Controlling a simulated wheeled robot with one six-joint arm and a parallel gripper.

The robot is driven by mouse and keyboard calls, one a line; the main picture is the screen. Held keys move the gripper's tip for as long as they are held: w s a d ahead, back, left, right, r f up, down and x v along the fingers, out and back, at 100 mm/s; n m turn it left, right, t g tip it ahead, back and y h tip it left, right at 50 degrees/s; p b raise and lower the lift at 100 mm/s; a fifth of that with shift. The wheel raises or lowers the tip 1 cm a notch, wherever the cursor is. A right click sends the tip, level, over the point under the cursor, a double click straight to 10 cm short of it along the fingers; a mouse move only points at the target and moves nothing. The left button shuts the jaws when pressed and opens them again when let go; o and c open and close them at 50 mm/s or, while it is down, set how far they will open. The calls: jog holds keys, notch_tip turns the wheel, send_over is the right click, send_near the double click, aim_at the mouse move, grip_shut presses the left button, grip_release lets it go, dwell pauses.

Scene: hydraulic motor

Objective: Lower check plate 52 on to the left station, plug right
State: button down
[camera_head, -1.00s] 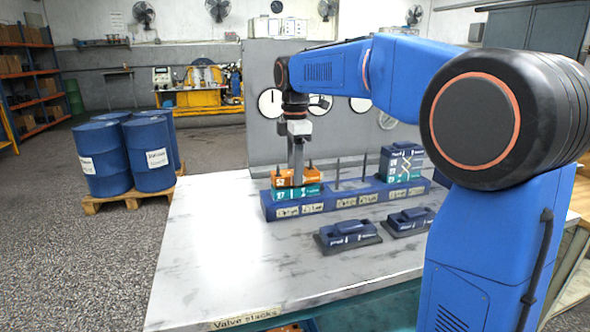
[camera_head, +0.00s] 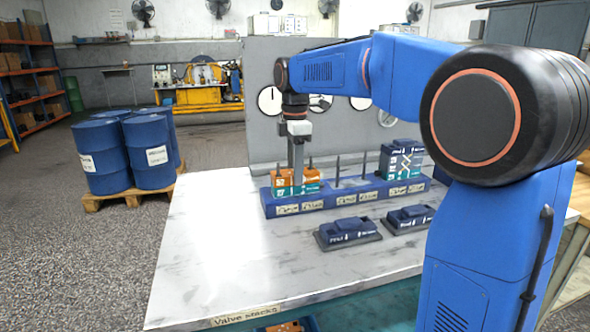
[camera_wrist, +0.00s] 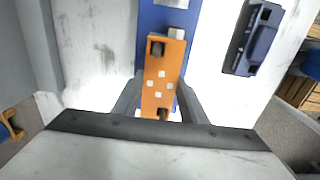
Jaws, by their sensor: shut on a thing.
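The orange check plate 52 (camera_head: 311,176) is at the left station of the blue base, directly above a teal plate (camera_head: 312,188). No clear gap shows between the two plates. Thin rods stand up at both ends of the orange plate. My gripper (camera_head: 298,180) reaches down from above and is shut on the orange plate. In the wrist view the orange plate (camera_wrist: 160,85) lies between my fingers, with a dark round spot near each end. A pale block (camera_wrist: 176,33) shows at its far end, which seems to be the right end in the head view.
The blue base (camera_head: 345,203) runs along the table (camera_head: 210,250). Two bare rods stand at its middle station. A teal and dark blue stack (camera_head: 402,162) stands at the right. Two dark blue units (camera_head: 347,232) (camera_head: 410,217) lie in front. The table's left side is clear.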

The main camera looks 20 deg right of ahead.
jog(key=shift+f, duration=0.15)
jog(key=c, duration=1)
grip_release()
